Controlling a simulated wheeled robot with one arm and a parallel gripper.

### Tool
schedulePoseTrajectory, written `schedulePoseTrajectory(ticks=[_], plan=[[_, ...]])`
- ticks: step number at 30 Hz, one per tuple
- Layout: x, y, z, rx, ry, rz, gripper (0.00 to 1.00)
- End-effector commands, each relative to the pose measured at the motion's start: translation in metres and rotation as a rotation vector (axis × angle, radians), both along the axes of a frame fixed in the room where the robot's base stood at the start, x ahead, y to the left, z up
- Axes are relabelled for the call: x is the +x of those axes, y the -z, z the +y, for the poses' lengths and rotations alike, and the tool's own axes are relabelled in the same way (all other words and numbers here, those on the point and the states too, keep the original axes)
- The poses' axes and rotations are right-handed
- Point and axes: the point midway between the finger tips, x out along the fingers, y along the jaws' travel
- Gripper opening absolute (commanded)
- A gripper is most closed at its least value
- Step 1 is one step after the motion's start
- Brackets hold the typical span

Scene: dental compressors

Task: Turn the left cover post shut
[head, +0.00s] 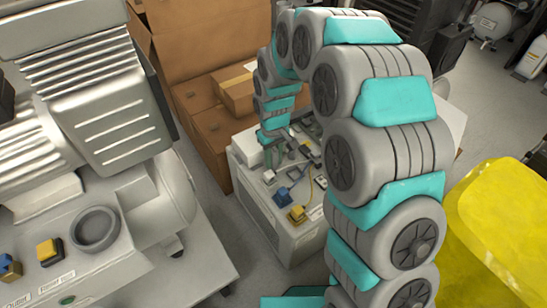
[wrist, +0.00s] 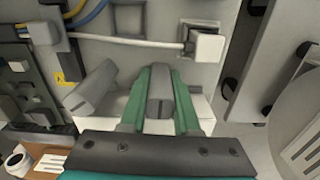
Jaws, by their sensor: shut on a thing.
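My gripper (wrist: 160,96) has its two green fingers closed on a grey post (wrist: 160,84), one on each side. The post's long top lies in line with the fingers in the wrist view. A second grey post (wrist: 92,88) stands to its left, turned at a slant and clear of the fingers. I cannot tell which of the two is the left cover post. Both are at a white block (wrist: 192,110) on a pale panel. In the head view my gripper (head: 279,150) is over the far part of the grey cabinet (head: 290,235); the posts are too small to tell there.
A white plug (wrist: 204,44) with a white cable is just beyond the held post. Blue (head: 282,196) and yellow (head: 297,214) connectors sit on the cabinet's near top. Cardboard boxes (head: 212,130) stand behind, a large compressor (head: 110,110) left, a yellow bin (head: 495,230) right.

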Motion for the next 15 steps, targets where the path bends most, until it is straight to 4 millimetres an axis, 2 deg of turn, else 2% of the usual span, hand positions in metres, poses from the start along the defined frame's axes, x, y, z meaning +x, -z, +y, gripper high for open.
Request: schedulePoseTrajectory(ticks=[15], plan=[[-0.0013, 0.0009, -0.0002, -0.002, -0.074, 0.003, 0.0]])
